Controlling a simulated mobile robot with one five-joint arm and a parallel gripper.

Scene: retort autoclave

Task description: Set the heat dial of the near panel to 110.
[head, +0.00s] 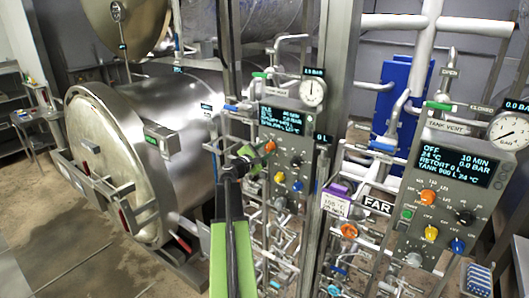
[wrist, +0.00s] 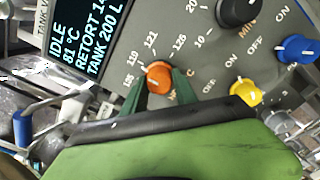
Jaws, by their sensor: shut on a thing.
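My gripper (head: 256,153) is at the left panel (head: 296,150) in the head view, at its orange dial (head: 270,147). In the wrist view, my gripper's dark green fingers (wrist: 162,88) stand on both sides of the orange dial (wrist: 159,76) and are shut on it. Marks around this dial include 110, 121 and 125. The panel's screen (wrist: 82,45) reads IDLE, 81 °C and TANK 200 L, with the retort line cut off.
Close to the held dial are a black knob (wrist: 240,10), a yellow knob (wrist: 246,92) and a blue knob (wrist: 297,48). Another panel (head: 452,170), reading OFF, stands at right beside a FAR sign (head: 378,205). Pipes and a steel post (head: 333,130) stand between the panels.

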